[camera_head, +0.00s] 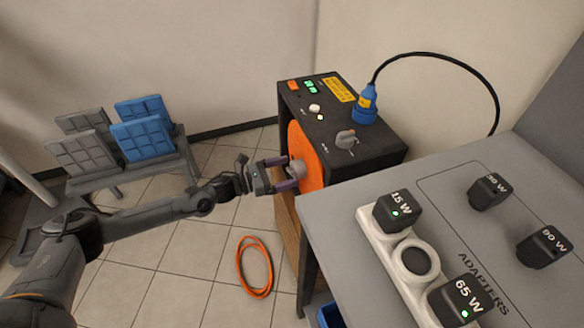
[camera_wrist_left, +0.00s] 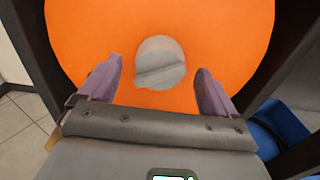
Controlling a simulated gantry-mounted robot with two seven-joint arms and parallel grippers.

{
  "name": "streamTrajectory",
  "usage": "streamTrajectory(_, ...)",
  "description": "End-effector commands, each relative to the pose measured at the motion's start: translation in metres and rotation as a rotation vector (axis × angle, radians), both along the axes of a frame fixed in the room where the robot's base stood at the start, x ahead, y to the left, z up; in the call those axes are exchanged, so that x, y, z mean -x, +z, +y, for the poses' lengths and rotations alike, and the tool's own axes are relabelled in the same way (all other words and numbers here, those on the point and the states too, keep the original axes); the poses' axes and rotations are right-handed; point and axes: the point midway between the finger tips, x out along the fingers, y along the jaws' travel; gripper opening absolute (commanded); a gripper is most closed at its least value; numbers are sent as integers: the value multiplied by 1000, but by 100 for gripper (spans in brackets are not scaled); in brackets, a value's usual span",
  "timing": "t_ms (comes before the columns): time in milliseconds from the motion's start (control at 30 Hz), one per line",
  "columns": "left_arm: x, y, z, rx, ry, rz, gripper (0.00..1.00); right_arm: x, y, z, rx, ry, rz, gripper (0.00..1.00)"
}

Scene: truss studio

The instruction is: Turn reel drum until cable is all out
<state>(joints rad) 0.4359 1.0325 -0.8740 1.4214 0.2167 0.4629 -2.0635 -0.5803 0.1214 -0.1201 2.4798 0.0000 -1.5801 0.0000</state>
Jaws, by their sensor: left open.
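The orange reel drum (camera_head: 304,150) is set in the side of a dark cabinet, with a round grey knob (camera_head: 298,169) at its middle. In the left wrist view the drum (camera_wrist_left: 215,35) fills most of the picture and the knob (camera_wrist_left: 160,62) lies ahead between my fingers. My left gripper (camera_head: 287,178) is open at the drum, its purple fingertips either side of the knob; in the wrist view the left gripper (camera_wrist_left: 158,85) shows gaps on both sides of it. A loop of orange cable (camera_head: 254,267) lies on the tiled floor below. My right gripper is out of view.
The dark cabinet (camera_head: 375,157) carries lit buttons, a grey switch (camera_head: 345,139) and a blue plug (camera_head: 366,108) with a black cable. A grey table (camera_head: 345,215) with adapters stands at right. A rack with blue panels (camera_head: 142,139) stands left. A blue bin (camera_head: 330,316) is under the table.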

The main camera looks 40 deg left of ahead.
Motion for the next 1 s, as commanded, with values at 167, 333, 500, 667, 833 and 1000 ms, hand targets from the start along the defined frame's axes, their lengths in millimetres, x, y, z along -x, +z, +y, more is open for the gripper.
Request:
streamTrajectory(167,28,2,19,-4,1,4,91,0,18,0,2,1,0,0)
streamTrajectory(333,48,2,34,-3,1,3,91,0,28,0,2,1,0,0)
streamTrajectory(500,61,1,43,-3,1,2,91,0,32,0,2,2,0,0)
streamTrajectory(667,65,0,46,-2,0,0,91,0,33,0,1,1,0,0)
streamTrajectory(833,65,0,46,-2,0,-1,91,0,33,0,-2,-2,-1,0)
streamTrajectory(1000,65,0,45,-2,0,0,91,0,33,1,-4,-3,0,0)
